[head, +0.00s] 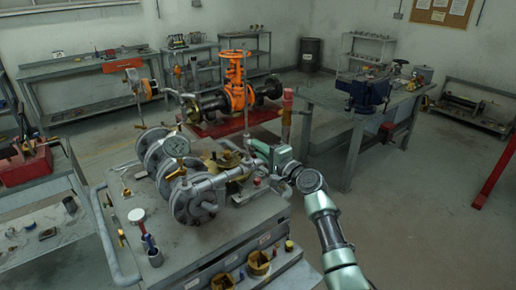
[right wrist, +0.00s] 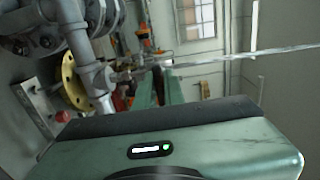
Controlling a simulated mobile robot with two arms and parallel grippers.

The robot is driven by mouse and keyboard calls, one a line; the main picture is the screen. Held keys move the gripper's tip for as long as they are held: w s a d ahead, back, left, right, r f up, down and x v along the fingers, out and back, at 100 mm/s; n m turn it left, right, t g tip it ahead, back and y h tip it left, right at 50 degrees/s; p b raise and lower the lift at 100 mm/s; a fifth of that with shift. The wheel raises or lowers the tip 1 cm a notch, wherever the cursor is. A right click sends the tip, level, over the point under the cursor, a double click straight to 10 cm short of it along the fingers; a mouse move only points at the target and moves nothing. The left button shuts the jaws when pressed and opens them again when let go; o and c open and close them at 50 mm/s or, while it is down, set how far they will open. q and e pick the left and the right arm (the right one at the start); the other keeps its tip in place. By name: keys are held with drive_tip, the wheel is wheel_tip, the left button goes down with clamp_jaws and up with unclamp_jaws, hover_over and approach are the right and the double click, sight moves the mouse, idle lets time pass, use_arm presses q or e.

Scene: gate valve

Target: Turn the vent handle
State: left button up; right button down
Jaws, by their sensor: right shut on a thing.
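My right gripper (head: 262,150) reaches in from the lower right to the pipework at the right end of the grey valve assembly (head: 195,203). It is shut at the vent fitting, where the vent handle sits. The handle itself is mostly hidden by the gripper in the head view. My left gripper is not in view.
An orange gate valve (head: 236,82) stands behind. A workbench with a blue vise (head: 368,92) is at the right. The floor at the right is open.

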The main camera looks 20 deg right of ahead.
drive_tip(key=shift+f, duration=0.1)
drive_tip(key=c, duration=1.5)
unclamp_jaws()
drive_tip(key=shift+s, duration=0.1)
drive_tip(key=b+v, duration=0.1)
drive_tip(key=v, duration=0.6)
drive_tip(key=shift+s+d, duration=0.15)
drive_tip(key=shift+s, duration=0.15)
